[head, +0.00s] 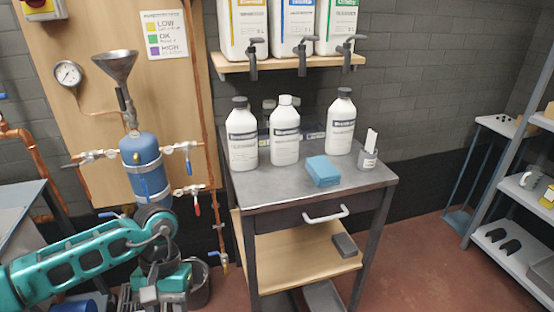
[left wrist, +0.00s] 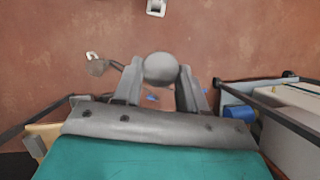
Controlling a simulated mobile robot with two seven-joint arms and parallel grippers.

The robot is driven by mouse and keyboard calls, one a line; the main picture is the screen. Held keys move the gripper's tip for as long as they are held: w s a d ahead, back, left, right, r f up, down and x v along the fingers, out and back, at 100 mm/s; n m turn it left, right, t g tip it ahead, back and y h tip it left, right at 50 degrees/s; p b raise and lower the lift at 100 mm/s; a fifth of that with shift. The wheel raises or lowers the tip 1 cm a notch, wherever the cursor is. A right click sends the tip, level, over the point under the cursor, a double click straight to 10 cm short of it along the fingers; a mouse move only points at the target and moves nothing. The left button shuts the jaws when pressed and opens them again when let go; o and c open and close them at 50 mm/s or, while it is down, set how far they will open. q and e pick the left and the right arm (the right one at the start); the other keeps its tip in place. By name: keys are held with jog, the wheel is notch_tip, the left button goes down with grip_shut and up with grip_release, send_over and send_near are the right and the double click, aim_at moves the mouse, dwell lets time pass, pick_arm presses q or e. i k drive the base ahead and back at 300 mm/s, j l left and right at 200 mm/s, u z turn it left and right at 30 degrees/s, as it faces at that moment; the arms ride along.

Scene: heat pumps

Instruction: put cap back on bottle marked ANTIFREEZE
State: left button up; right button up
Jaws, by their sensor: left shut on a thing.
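Three white bottles stand upright on the metal cart: a left one (head: 242,135) and a right one (head: 341,125) with dark caps, and a middle one (head: 285,135) with a white top. I cannot tell whether that top is a cap or a bare neck. The bottle labels are too small to read. In the left wrist view, my left gripper (left wrist: 160,80) is shut on a round grey thing (left wrist: 160,67), possibly a cap, held above the red floor. In the head view my left arm is at the lower left, away from the bottles. My right gripper is out of view.
On the cart top (head: 275,187), a blue block (head: 322,170) and a cup with white sticks (head: 369,159) stand before the bottles. A shelf (head: 290,63) with several tapped jugs is above. A blue tank (head: 145,168) with funnel and valves stands left of the cart.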

aim_at(285, 120)
jog(key=i+j, duration=0.25)
jog(key=i+j+z, duration=0.1)
jog(key=j, duration=0.35)
jog(key=i+j, duration=0.3)
jog(key=i+j+z, duration=0.05)
